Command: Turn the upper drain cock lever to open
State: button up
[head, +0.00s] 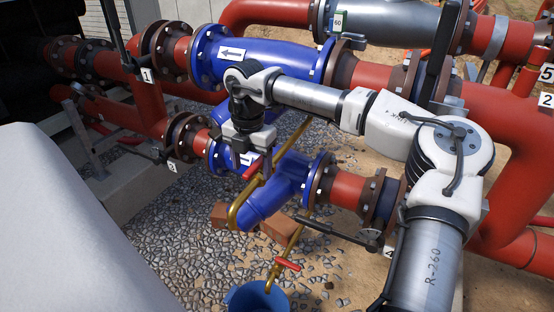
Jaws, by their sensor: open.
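The upper drain cock has a red lever (253,169) on a brass pipe (239,205), by the lower blue pipe section. My gripper (252,161) reaches down over this lever from above. Its jaws are open, and the lever shows beside or between the fingertips. I cannot tell whether they touch it. The fingers hide part of the cock. A second red lever (288,264) sits lower on the brass pipe, above a blue bucket (258,298), apart from my gripper.
A large blue pipe body (262,58) with a white arrow lies behind my wrist. Red flanged pipes (485,100) run at the right. A black valve handle (326,229) juts out right of the brass pipe. Bricks (280,227) lie on gravel. A grey casing (70,235) fills the left front.

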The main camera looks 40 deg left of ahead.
aim_at(252, 168)
notch_tip(252, 168, up, 7)
jog(key=p, duration=0.4)
notch_tip(252, 168, up, 14)
dwell(0.7)
jog(key=shift+f, duration=0.15)
